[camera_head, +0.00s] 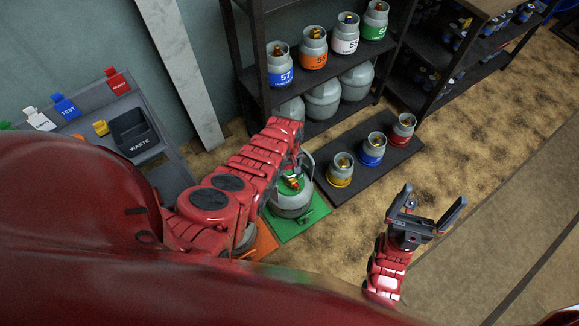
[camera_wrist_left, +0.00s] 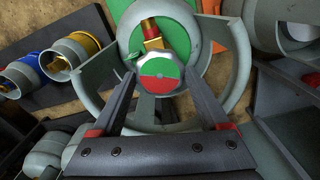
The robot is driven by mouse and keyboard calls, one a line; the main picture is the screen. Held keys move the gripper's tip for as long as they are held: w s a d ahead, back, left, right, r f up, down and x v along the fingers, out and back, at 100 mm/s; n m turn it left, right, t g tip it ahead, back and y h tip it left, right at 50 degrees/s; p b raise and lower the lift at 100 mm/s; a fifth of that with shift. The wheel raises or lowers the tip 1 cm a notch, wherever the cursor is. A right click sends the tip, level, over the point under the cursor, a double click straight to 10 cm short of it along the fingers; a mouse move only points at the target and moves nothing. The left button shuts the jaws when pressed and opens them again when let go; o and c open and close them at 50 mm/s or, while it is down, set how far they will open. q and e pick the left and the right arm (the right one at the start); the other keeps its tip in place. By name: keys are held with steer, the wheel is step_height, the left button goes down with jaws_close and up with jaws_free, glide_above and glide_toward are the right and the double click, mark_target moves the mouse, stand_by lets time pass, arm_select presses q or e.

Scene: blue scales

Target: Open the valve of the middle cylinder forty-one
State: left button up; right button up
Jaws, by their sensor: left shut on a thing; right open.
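A grey gas cylinder (camera_head: 291,204) with a collar and brass valve (camera_head: 292,183) stands on a green mat (camera_head: 313,223). I cannot read its number. In the left wrist view, its round valve knob (camera_wrist_left: 159,70) has a green and red face, with brass (camera_wrist_left: 151,31) behind it. My left gripper (camera_wrist_left: 161,88) is shut on this knob, one finger on each side. In the head view my left arm reaches over the cylinder and hides part of it. My right gripper (camera_head: 428,212) is open and empty, apart to the right.
A dark platform (camera_head: 378,166) behind holds three small cylinders with yellow, blue and red bands. A shelf (camera_head: 249,77) with more cylinders stands behind. An orange mat (camera_head: 264,243) lies partly under my arm. A grey stand with coloured tags and a waste bin (camera_head: 135,133) is left.

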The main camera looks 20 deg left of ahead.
arm_select(q)
steer(key=shift+n, duration=1.6)
steer(key=o, duration=1.2)
steer(key=shift+o, duration=0.2)
step_height(320, 180, up, 4)
steer(key=p, duration=0.4)
steer(key=shift+w, duration=0.1)
steer(key=shift+r, duration=0.3)
step_height(320, 180, up, 13)
steer(key=p, duration=0.1)
steer(key=shift+p, duration=0.35)
steer(key=shift+f, duration=0.1)
